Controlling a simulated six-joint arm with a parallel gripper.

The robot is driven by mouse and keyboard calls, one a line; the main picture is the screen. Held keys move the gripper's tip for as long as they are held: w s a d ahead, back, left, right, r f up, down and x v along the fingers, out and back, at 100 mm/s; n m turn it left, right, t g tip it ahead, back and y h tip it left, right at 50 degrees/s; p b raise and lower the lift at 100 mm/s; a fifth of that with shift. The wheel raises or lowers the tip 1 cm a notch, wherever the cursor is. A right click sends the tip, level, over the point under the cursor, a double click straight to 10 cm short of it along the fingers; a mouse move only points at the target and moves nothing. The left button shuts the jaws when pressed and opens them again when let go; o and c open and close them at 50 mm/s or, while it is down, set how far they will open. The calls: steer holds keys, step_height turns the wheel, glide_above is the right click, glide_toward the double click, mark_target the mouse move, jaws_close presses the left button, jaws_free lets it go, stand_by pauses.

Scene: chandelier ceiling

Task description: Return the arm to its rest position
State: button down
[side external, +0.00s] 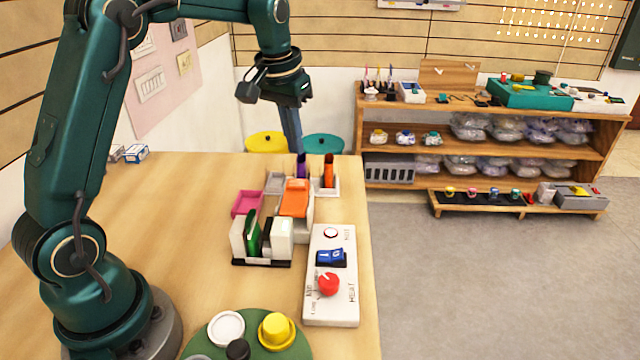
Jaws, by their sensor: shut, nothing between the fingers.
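My gripper (291,130) hangs from my teal arm, pointing down over the far end of the wooden table. Its fingers are together with nothing visible between them. The fingertips are just above or behind a purple item (301,166) standing in a small holder; I cannot tell whether they touch. An orange item (328,170) stands just right of it in a white holder. My arm arches over the left side of the table from its base at the lower left.
A control panel (331,306) with a red knob lies near the right edge. A black rack (262,263) of upright cards stands left of it, near a pink tray (248,203). A green round board (197,348) with knobs is in front. The table's left-middle (170,215) is clear.

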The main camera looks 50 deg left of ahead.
steer(key=shift+r, duration=0.15)
steer(key=s+d+r+m+t, duration=0.2)
steer(key=s+d+r+t, duration=0.1)
steer(key=s+d+r, duration=0.45)
steer(key=s+d+f, duration=0.1)
steer(key=s+f, duration=0.2)
steer(key=s, duration=0.3)
steer(key=s+d+f+m, duration=0.1)
steer(key=s+d+f, duration=0.1)
steer(key=s, duration=0.4)
steer(key=shift+s+f+h, duration=0.15)
steer(key=shift+f+h, duration=0.15)
steer(key=shift+f, duration=0.4)
steer(key=shift+s, duration=0.1)
